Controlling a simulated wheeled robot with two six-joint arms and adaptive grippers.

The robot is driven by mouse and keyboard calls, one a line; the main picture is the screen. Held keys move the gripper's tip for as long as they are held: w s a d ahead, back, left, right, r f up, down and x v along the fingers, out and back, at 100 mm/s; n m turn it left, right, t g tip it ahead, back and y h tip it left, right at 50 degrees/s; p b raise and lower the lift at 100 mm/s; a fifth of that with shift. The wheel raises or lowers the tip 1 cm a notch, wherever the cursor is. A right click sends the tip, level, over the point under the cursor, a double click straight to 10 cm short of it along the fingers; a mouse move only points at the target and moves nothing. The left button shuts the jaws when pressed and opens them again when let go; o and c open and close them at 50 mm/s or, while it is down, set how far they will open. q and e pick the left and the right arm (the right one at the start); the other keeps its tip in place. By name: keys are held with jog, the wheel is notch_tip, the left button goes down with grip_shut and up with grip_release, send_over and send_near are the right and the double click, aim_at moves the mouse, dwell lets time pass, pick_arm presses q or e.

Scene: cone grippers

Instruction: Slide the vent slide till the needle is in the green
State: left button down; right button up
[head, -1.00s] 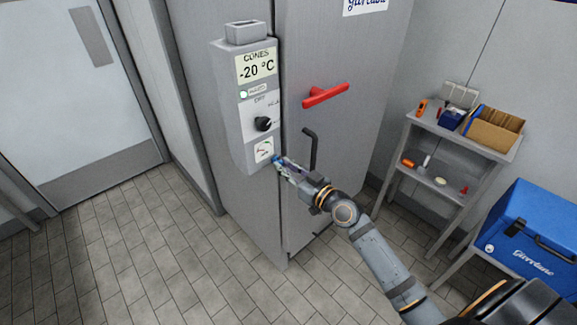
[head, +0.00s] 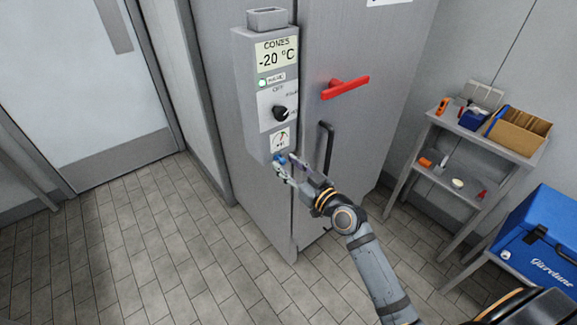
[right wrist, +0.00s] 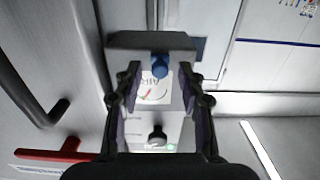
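The grey control box (head: 262,110) on the cabinet carries a small white gauge (head: 281,139) with a red needle. The needle looks close to upright in the head view; whether it lies in a green zone is too small to tell. The blue vent slide knob (head: 279,158) is below the gauge. It also shows in the right wrist view (right wrist: 160,67), between and beyond my right fingers. My right gripper (head: 289,166) is open, with clear gaps on both sides of the knob in the wrist view. My left gripper is not in view.
A black dial (head: 280,113) sits above the gauge. A red handle (head: 345,87) and a dark bar handle (head: 326,148) stick out from the cabinet, close to my right gripper. A shelf (head: 484,140) with a cardboard box and a blue cooler (head: 540,240) stand right.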

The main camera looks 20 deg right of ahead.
jog(key=v, duration=0.7)
jog(key=shift+s, duration=0.25)
jog(key=shift+d+r, duration=0.1)
jog(key=d+f+m+g+h, duration=0.15)
jog(key=d+f, duration=0.25)
jog(key=f, duration=0.5)
jog(key=d+f+m+g+h, duration=0.1)
jog(key=d+f+g+h, duration=0.15)
jog(key=f, duration=0.75)
jog(key=s+d+f+m+g+h, duration=0.1)
jog(key=s+d+f+g, duration=0.2)
jog(key=f, duration=0.7)
jog(key=s+d+f+h, duration=0.1)
jog(key=s+d+f, duration=0.3)
jog(key=f, duration=0.6)
jog(key=s+a+f+g, duration=0.1)
jog(key=s+f+g, duration=0.2)
jog(key=s+f, duration=0.4)
jog(key=s+a+f+g, duration=0.2)
jog(key=s+f, duration=0.4)
jog(key=s, duration=0.8)
jog(key=s+a+f+g+h, duration=0.1)
jog(key=s+a+f+g, duration=0.1)
jog(key=s+f, duration=0.5)
jog(key=s+g, duration=0.1)
jog(key=s, duration=0.3)
jog(key=shift+s+a+f+g, duration=0.25)
jog(key=shift+s+f+g, duration=0.05)
jog(key=shift+f+g, duration=0.1)
